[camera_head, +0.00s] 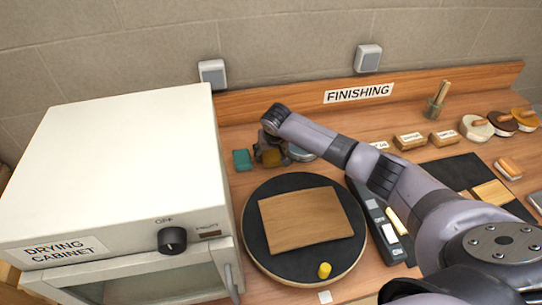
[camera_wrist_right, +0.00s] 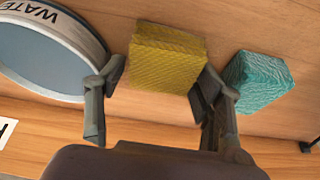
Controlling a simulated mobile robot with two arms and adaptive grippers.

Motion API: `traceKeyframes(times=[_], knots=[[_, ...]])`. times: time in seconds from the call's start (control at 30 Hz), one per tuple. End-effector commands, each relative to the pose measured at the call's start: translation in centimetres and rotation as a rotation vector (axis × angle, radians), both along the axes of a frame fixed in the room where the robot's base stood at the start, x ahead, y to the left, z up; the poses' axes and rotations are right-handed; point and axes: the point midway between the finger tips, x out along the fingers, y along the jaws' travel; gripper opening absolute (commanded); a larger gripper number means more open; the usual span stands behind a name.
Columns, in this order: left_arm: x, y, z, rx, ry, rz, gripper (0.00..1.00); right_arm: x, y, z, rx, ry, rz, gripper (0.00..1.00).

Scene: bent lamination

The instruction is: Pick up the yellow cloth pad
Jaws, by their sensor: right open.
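The yellow cloth pad (camera_wrist_right: 165,62) is a textured block on the wooden bench. In the head view the yellow pad (camera_head: 271,157) is partly hidden by my right gripper (camera_head: 268,150). In the right wrist view my right gripper (camera_wrist_right: 160,85) is open, with one finger on each side of the near part of the pad. The right finger is very close to the pad's side; I cannot tell if it touches. The left finger stands slightly apart. My left gripper is not in view.
A teal pad (camera_wrist_right: 260,80) lies close to the right finger in the wrist view. A round water dish (camera_wrist_right: 45,50) is on the other side. The drying cabinet (camera_head: 110,150) stands left. A turntable (camera_head: 250,235) with a wooden board (camera_head: 305,218) and yellow peg (camera_head: 324,270) is in front.

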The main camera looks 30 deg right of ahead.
Motion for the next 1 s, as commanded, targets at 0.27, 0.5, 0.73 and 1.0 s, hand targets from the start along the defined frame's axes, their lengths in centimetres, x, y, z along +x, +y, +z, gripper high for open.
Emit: traceKeyframes(times=[0.27,0.5,0.73,1.0], knots=[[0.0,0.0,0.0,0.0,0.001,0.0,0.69,0.0,0.0,0.0,0.0,0.0,0.0,0.52],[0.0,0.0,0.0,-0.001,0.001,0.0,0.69,0.0,0.0,0.0,0.0,0.0,0.0,0.36],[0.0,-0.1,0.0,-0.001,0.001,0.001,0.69,0.0,0.0,0.1,0.0,0.0,0.0,0.32],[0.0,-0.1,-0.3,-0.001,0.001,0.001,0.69,0.1,0.0,1.3,0.0,-0.003,0.0,0.32]])
